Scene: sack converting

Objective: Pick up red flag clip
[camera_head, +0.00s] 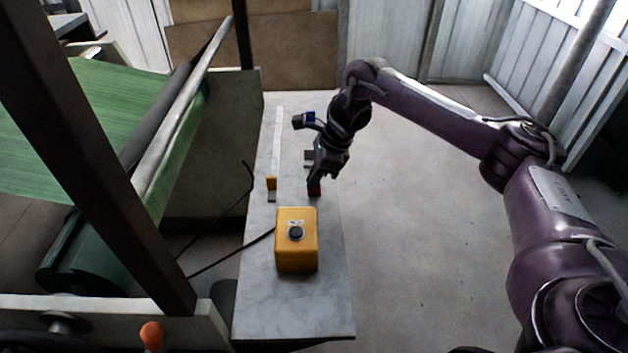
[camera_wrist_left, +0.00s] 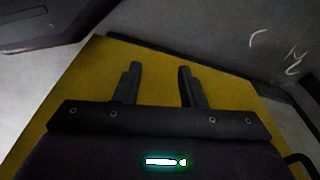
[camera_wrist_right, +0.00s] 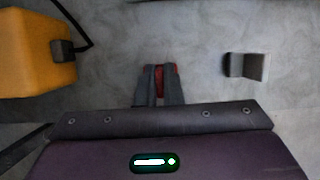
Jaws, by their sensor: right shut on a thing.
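The red flag clip (camera_head: 316,190) is on the narrow grey table, mostly hidden behind my right gripper (camera_head: 314,183) in the head view. In the right wrist view the red clip (camera_wrist_right: 160,80) sits between the two fingertips of my right gripper (camera_wrist_right: 159,84), which are closed on its sides. I cannot tell whether it is clear of the tabletop. My left gripper (camera_wrist_left: 160,76) shows only in the left wrist view, with its fingers apart and nothing between them, in front of a yellow surface.
A yellow box with a black button (camera_head: 297,255) stands nearer on the table (camera_head: 335,310). A small orange-and-grey clip (camera_head: 271,184) is left of my right gripper, by a long metal strip (camera_head: 278,135). A grey clip (camera_wrist_right: 250,67) stands to the right in the right wrist view.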

